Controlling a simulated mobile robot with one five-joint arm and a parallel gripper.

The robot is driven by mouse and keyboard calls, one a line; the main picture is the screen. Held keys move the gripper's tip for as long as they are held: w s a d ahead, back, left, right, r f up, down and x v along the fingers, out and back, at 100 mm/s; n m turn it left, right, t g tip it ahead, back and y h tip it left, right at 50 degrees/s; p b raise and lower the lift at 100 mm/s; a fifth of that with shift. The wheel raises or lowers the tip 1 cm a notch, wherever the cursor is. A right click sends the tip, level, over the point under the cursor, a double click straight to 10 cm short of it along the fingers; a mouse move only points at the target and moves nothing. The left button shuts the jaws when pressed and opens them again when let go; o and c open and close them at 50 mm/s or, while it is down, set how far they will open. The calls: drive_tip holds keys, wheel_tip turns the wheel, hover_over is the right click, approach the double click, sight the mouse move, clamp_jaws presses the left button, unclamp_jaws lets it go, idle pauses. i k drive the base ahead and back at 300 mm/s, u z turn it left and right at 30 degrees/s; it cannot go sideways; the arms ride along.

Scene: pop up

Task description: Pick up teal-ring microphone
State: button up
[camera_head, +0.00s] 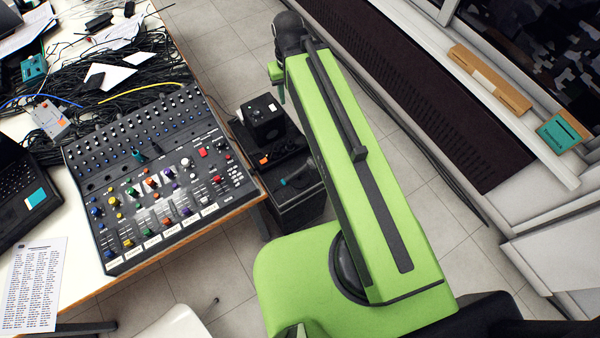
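A small dark object with a teal band (284,182), which looks like the teal-ring microphone, lies on top of a black case (300,208) beside the table. It is small in view, and its right end is close to my arm's edge. My green arm stretches up the picture to the right of it. A small green part at the arm's far end, likely my gripper (278,82), is above and beyond the microphone in the picture, apart from it. Its fingers are too small and hidden to tell open from shut.
A black mixer (160,180) with coloured knobs stands on the white table (90,285), near its right edge. Tangled cables lie behind it. A black box (262,120) sits beyond the microphone. A white chair (180,327) is in front. A windowsill (480,85) runs along the right.

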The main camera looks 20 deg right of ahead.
sight(299, 178)
drive_tip(key=u, duration=0.05)
drive_tip(key=k, duration=0.6)
drive_tip(key=u, duration=3.25)
drive_tip(key=k, duration=1.3)
drive_tip(key=u, duration=0.05)
